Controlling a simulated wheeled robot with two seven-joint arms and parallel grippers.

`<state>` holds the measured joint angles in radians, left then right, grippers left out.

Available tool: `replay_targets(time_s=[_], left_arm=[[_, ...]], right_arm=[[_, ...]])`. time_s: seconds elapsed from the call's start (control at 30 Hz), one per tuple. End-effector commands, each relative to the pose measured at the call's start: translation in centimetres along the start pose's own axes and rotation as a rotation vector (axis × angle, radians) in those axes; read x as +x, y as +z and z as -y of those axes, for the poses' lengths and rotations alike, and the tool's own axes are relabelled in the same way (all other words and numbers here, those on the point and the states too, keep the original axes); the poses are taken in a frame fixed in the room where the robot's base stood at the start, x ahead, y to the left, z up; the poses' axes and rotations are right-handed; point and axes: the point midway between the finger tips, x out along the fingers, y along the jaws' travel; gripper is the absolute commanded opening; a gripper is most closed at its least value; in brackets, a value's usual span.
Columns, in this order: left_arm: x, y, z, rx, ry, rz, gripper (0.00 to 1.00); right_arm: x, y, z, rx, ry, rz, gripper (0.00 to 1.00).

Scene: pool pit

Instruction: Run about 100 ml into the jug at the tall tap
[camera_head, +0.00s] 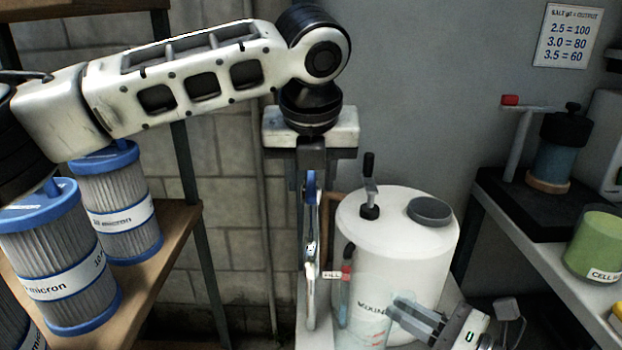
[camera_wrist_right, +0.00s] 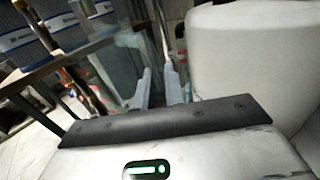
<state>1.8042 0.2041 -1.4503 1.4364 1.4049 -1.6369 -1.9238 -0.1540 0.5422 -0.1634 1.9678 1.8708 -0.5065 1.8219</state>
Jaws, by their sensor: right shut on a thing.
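A clear jug (camera_head: 362,330) with faint red marks stands in front of the white tank, low in the head view. My right gripper (camera_head: 403,313) reaches it from the right and is shut on it. In the right wrist view the clear jug (camera_wrist_right: 138,58) is at the gripper's fingers (camera_wrist_right: 160,85).
The white tank (camera_head: 405,235) has a crank and a dark cap on top. Blue-ended filter cartridges (camera_head: 118,205) stand on the wooden shelf (camera_head: 180,222) at left. A green container (camera_head: 597,245) and a blue device (camera_head: 555,160) stand on the right bench.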

Motion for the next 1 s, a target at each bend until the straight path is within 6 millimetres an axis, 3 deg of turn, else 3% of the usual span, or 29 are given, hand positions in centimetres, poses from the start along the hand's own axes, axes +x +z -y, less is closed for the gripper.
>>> replay_targets(time_s=[0.13, 0.43, 0.57, 1.0], left_arm=[[1.01, 0.03, -0.03, -0.001, 0.0, 0.0, 0.36], [1.2, 0.04, -0.03, -0.001, 0.0, 0.001, 0.36], [1.19, 0.04, -0.03, -0.001, 0.0, 0.001, 0.0], [1.21, 0.05, 0.39, -0.05, 0.021, -0.001, 0.0]], right_arm=[[0.0, 0.05, 0.0, 0.0, 0.0, 0.001, 0.0], [0.0, 0.04, 0.0, 0.0, 0.0, 0.001, 0.0], [0.0, 0.04, 0.0, 0.0, 0.0, 0.001, 0.0], [0.0, 0.05, 0.0, 0.0, 0.0, 0.001, 0.0]])
